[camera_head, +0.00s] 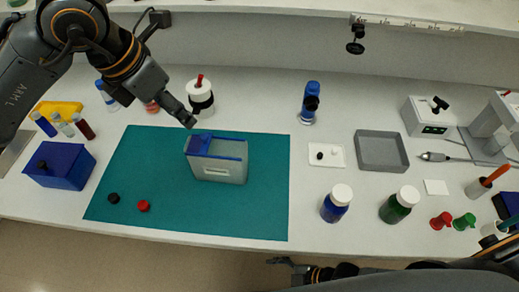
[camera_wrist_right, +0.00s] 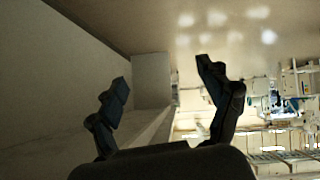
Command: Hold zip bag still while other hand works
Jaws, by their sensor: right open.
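The zip bag (camera_head: 218,168) stands upright on a teal mat (camera_head: 145,165). It looks like a pale, translucent pouch with a blue top edge and a white label. My left gripper (camera_head: 189,121) is just above and behind the bag's upper left corner, pointing down toward it. A small gap seems to separate them, and I cannot tell whether its fingers are apart. My right gripper (camera_head: 279,262) is low in front of the bench edge, away from the bag. In the right wrist view the right gripper (camera_wrist_right: 165,79) is open, with nothing between its fingers.
A black cap (camera_head: 113,198) and a red cap (camera_head: 144,206) lie on the mat. A blue box (camera_head: 60,166) stands left. A white wash bottle (camera_head: 200,97) is close behind my left gripper. A blue bottle (camera_head: 336,204) and grey tray (camera_head: 382,152) are right.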

